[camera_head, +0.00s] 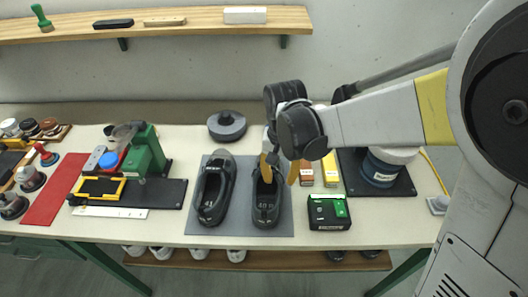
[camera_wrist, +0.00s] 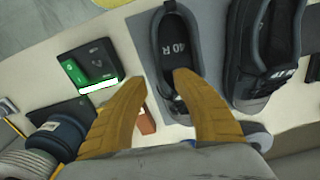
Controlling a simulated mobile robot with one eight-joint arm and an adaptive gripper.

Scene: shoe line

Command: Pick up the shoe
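Two black shoes stand side by side on a grey mat (camera_head: 240,229). The right-hand shoe (camera_head: 266,212) is below my gripper (camera_head: 281,180), its opening facing up. It also shows in the wrist view (camera_wrist: 172,20), with "40 R" on its insole. The other shoe (camera_head: 213,190) is to its left in the head view and at the right in the wrist view (camera_wrist: 262,50). My gripper is open, its yellow fingers apart. In the wrist view (camera_wrist: 158,80) one fingertip overlaps the shoe's opening and the other lies outside its side. I cannot tell whether either touches.
A black box with a green top (camera_head: 328,212) stands right of the mat. Small orange and yellow boxes (camera_head: 331,168) and a dark blue round container (camera_head: 380,170) are behind it. A green-framed tool (camera_head: 145,155) stands left. A wooden shelf (camera_head: 180,28) runs above.

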